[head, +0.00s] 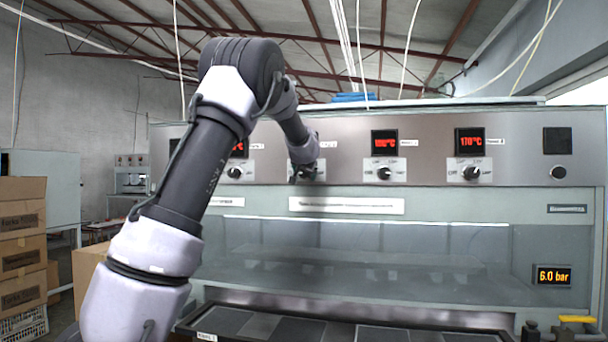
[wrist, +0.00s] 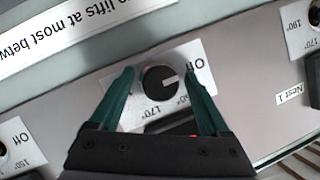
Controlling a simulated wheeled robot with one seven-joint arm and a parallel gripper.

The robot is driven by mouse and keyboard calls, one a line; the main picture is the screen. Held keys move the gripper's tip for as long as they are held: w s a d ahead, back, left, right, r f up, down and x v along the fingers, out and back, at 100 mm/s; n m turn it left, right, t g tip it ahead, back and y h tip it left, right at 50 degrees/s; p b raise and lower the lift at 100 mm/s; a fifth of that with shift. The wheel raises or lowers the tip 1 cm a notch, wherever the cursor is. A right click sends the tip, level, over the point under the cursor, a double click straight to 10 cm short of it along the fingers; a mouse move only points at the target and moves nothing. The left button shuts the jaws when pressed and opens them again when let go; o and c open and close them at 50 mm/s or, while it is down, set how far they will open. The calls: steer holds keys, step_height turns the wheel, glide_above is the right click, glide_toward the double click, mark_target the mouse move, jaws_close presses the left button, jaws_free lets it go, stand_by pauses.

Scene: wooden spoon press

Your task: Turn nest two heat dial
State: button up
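The nest two heat dial (wrist: 158,84) is a round black knob on a white scale plate, seen upside down in the wrist view. Its white pointer line points toward the "Off" side. My gripper (wrist: 163,70) is open, its green fingers on either side of the dial with a gap at each side. A "Nest 1" label (wrist: 290,93) is to the right in the wrist view.
Neighbouring dials (head: 234,172), (head: 383,174) and (head: 471,173) sit along the same panel. The far-right display (head: 470,141) reads 170°C. A printed notice strip (head: 346,205) lies below the panel dials. A pressure display (head: 553,276) reads 6.0 bar. Cardboard boxes (head: 22,240) stand at left.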

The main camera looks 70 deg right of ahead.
jaws_close()
steer(key=shift+m+t, duration=0.3)
steer(key=m+t+h, duration=0.1)
steer(key=m+t, duration=0.1)
steer(key=m, duration=0.2)
steer(key=shift+w, duration=0.15)
steer(key=m+t+h, duration=0.1)
steer(key=m, duration=0.3)
steer(key=shift+f+t, duration=0.1)
steer(key=shift+t, duration=0.3)
steer(key=m+h, duration=0.1)
steer(key=m, duration=0.2)
steer(key=m+h, duration=0.2)
steer(key=m, duration=0.2)
steer(key=m+g+h, duration=0.1)
steer(key=m, duration=0.2)
steer(key=m+g+h, duration=0.1)
steer(key=m+h, duration=0.1)
steer(key=m, duration=0.2)
steer(key=shift+m, duration=0.5)
